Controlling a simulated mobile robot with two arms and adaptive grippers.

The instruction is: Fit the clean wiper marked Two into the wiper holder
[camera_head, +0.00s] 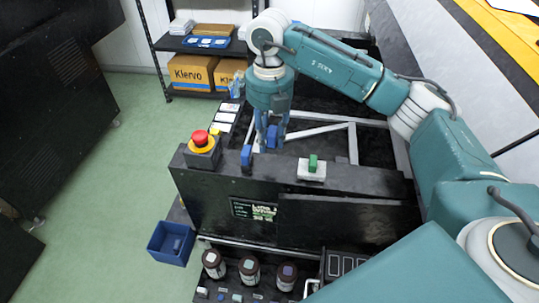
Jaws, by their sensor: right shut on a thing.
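My right gripper (271,147) points down above the back edge of the black machine, near its middle. It is shut on a small blue piece (271,136) that looks like the wiper; its marking cannot be read. Another small blue part (246,157) stands on the machine's top edge, just left of and in front of the gripper, apart from the held piece. I cannot tell whether that part is the wiper holder or another wiper. My left gripper is not in view.
A red stop button (200,138) stands left on the black machine (230,184), and a white box with a green button (312,168) stands right of the gripper. Dark bottles (249,269) stand in front. A blue bin (171,243) is at the left. Shelves hold cartons (193,72) behind.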

